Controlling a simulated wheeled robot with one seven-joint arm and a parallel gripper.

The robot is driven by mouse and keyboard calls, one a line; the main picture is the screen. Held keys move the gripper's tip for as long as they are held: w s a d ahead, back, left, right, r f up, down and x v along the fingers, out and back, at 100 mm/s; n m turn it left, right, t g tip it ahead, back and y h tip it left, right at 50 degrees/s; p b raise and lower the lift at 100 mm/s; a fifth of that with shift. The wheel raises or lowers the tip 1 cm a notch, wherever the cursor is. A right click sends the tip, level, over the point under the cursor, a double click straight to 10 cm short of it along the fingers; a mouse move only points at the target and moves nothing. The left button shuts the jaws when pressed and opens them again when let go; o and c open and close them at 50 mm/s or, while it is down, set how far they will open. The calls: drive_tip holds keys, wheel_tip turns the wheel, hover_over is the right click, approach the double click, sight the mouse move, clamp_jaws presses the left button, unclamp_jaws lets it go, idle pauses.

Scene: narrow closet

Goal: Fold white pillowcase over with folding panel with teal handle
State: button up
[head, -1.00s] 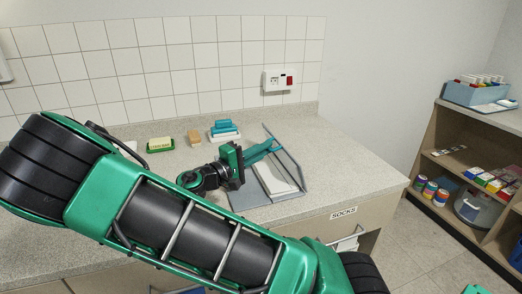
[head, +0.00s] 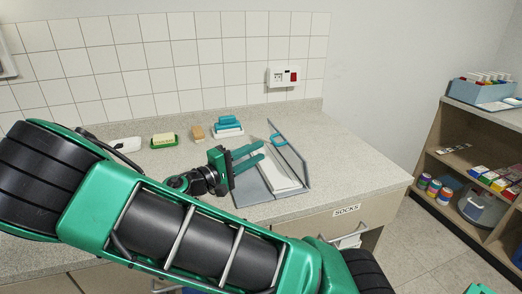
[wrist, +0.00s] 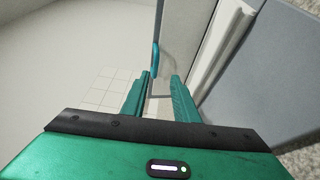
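The grey folding board (head: 250,192) lies on the counter. Its right panel (head: 293,160) stands up steeply, with a teal loop handle (head: 279,139) near its upper edge. The white pillowcase (head: 282,178) lies on the board, left of the raised panel and partly hidden by my gripper. My gripper (head: 264,152) is open and empty, just left of the panel. In the wrist view its two teal fingers (wrist: 161,76) are apart. The handle (wrist: 155,57) on the panel (wrist: 183,35) shows just beyond the fingertips, not between them.
A teal stack on a white base (head: 228,126), a tan block (head: 196,133) and a green dish with a pale bar (head: 164,140) stand behind my gripper. The counter to the right is clear.

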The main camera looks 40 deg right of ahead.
drive_tip(key=a, duration=0.6)
drive_tip(key=shift+s+f, duration=0.2)
drive_tip(key=shift+s, duration=0.1)
drive_tip(key=shift+s, duration=0.1)
